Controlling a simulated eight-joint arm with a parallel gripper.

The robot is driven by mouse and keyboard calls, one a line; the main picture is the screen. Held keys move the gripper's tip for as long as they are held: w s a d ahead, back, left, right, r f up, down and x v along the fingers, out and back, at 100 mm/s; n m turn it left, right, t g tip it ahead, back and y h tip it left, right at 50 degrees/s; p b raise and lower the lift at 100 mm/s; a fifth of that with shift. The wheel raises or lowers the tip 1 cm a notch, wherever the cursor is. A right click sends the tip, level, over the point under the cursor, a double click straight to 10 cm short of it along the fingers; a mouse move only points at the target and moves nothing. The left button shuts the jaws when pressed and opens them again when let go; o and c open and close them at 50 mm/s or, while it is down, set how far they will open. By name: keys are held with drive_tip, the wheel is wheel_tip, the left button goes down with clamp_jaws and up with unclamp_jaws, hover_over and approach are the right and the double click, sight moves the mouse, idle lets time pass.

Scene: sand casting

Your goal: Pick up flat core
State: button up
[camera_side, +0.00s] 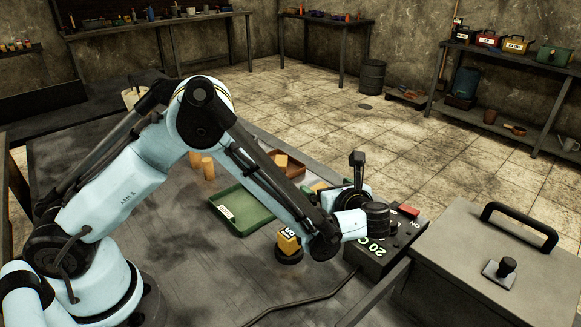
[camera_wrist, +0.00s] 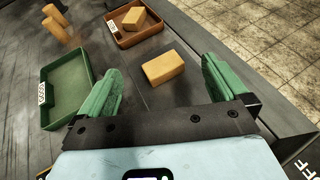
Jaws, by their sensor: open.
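A flat yellow-orange rectangular core (camera_wrist: 165,69) lies on the dark table in the wrist view, in the gap between and just beyond my green fingertips. My gripper (camera_wrist: 162,76) is open and empty, with one finger to each side of the core in the picture. I cannot tell its exact height above the core. A similar block (camera_wrist: 134,18) sits in a brown tray (camera_wrist: 158,30) behind it. In the side view, my arm hides most of the gripper and the core below it.
A green tray (camera_side: 222,209) with a label stands left of the gripper, looking empty. Orange cylinders (camera_side: 208,168) stand behind it. A black control box (camera_side: 375,262) and a metal box (camera_side: 460,240) stand at right.

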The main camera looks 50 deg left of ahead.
drive_tip(key=shift+f, duration=1.15)
drive_tip(key=x, duration=0.5)
drive_tip(key=shift+c, duration=0.5)
drive_tip(key=c, duration=1)
